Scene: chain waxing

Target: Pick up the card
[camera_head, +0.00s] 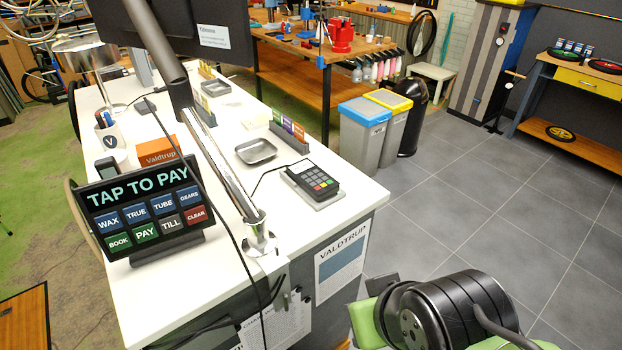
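No single loose card is clear on the white counter (335,212). Several small coloured upright pieces, which may be cards or leaflets, stand in a dark rack (290,142) behind the card reader; I cannot tell whether one is the card. A similar group (203,104) stands farther back. The black card reader (315,182) lies on a pale stand near the counter's right edge. My gripper is not in view; only black and green parts of my arm show at the bottom right.
A tap-to-pay screen (147,207) stands at the counter's left front. A metal post (217,165) rises from the front edge, with a hanging cable. A grey dish (256,151) sits mid-counter. Blue-lidded (363,130) and yellow-lidded (393,115) bins stand right. The tiled floor (480,185) is clear.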

